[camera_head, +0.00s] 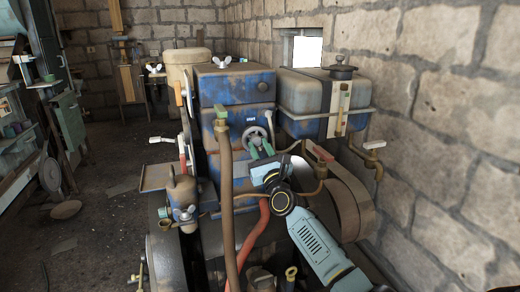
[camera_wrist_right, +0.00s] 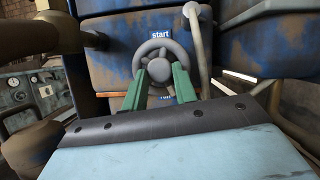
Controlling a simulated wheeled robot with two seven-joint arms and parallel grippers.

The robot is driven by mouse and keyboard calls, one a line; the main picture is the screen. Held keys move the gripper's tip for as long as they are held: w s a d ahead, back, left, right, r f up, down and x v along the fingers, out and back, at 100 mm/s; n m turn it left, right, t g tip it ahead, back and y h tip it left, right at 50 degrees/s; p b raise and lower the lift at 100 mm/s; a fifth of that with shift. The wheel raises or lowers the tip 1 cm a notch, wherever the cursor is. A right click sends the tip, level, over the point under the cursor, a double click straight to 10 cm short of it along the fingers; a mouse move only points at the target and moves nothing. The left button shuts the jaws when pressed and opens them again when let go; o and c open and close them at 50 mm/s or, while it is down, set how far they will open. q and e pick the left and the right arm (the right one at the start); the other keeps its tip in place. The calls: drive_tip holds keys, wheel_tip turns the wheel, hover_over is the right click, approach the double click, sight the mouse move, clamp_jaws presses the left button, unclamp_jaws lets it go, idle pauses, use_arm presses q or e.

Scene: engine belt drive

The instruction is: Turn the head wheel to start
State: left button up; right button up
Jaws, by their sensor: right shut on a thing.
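The head wheel (camera_head: 254,133) is a small grey handwheel on the front of the blue engine head, below a "start" label. In the right wrist view the wheel (camera_wrist_right: 158,44) is seen face on, its rim and spokes showing between and above the green fingers. My right gripper (camera_head: 261,147) reaches it from below right, and its two green fingers (camera_wrist_right: 162,76) are shut on the wheel, one on each side of its lower middle. The lower part of the wheel is partly hidden by the fingers. A second label below the wheel is mostly covered. My left gripper is not in view.
A rusty vertical pipe (camera_head: 226,200) stands just left of my right gripper. A blue tank (camera_head: 300,92) sits at the right, with a red-handled valve (camera_head: 320,152) below it. A wide belt (camera_head: 348,195) runs beside my forearm, near the stone wall (camera_head: 440,120).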

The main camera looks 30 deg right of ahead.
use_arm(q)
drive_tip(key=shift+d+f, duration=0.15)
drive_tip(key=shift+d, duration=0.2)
use_arm(e)
drive_tip(key=shift+n, duration=0.3)
